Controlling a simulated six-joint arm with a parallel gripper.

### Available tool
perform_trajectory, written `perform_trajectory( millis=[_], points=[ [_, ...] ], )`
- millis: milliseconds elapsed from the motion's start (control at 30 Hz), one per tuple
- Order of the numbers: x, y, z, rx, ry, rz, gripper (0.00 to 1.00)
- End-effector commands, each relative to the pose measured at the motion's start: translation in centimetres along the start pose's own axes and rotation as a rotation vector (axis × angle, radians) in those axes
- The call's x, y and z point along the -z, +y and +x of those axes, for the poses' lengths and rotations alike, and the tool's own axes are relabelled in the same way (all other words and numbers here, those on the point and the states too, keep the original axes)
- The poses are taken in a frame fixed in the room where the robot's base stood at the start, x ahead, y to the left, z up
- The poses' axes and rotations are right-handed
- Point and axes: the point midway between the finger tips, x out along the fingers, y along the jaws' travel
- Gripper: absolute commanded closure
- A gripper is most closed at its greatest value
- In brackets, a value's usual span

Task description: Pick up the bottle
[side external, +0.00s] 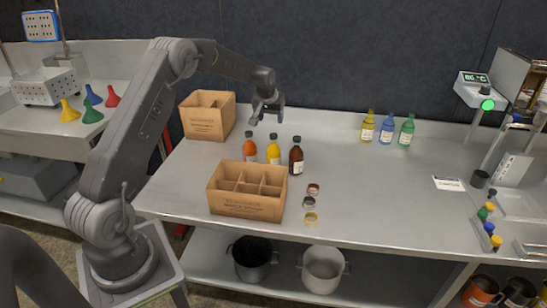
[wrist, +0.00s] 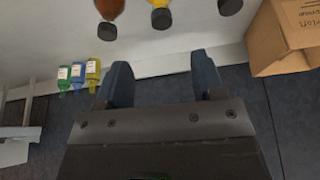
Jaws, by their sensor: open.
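An orange bottle (side external: 250,150), a yellow bottle (side external: 273,154) and a dark brown bottle (side external: 296,160) stand upright in a row behind the front divided box. Yellow (side external: 368,126), blue (side external: 387,130) and green (side external: 406,132) bottles stand further back right. My gripper (side external: 267,108) is open and empty, above and behind the front row, apart from the bottles. In the wrist view, my gripper (wrist: 161,80) shows two spread fingers.
The front cardboard box (side external: 245,205) has empty compartments. Another box (side external: 208,122) stands at the back left. Several jar lids (side external: 312,203) lie right of the front box. A display stand (side external: 474,90) is at the right. The counter's middle right (side external: 375,185) is clear.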

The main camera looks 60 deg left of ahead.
Motion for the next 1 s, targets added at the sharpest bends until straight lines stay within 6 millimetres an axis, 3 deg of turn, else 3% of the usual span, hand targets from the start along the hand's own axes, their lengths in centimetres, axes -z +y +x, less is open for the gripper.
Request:
perform_trajectory(
  millis=[100, 300, 533, 800, 1000],
  points=[
    [-0.1, 0.0, 2.6, 0.001, -0.004, 0.001, 0.38],
    [-0.1, 0.0, 5.8, 0.0, -0.002, 0.001, 0.38],
    [-0.1, -0.1, 7.3, 0.0, -0.001, 0.001, 0.38],
    [-0.1, -0.3, 11.2, -0.002, -0.001, 0.002, 0.38],
    [-0.1, -0.2, 12.0, -0.003, 0.001, 0.002, 0.38]
  ],
)
